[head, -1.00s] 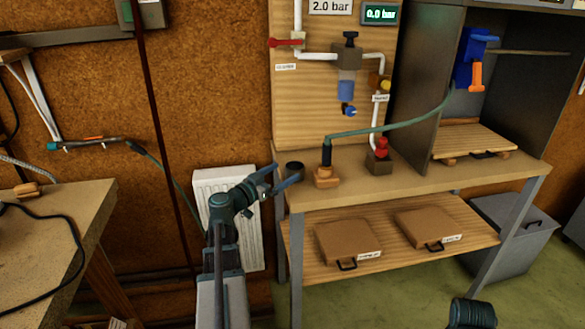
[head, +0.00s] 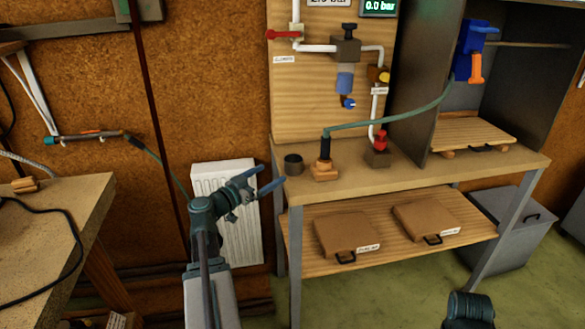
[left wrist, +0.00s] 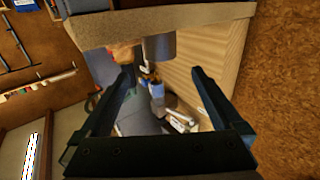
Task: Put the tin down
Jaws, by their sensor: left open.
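The tin (head: 293,164) is a small dark grey cylinder. It stands upright on the left front corner of the wooden bench (head: 410,180). My left gripper (head: 270,179) is open and empty, just left of the tin and apart from it, beyond the bench's left edge. In the left wrist view the tin (left wrist: 159,47) shows as a grey cylinder past the spread fingertips of my left gripper (left wrist: 162,74), with nothing between them. My right gripper is not in view.
A wooden holder (head: 325,173) with a dark upright piece and green hose stands right of the tin. A red-topped fitting (head: 378,153) stands further right. A white radiator (head: 238,230) is on the wall behind my left arm. Another table (head: 70,225) is at left.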

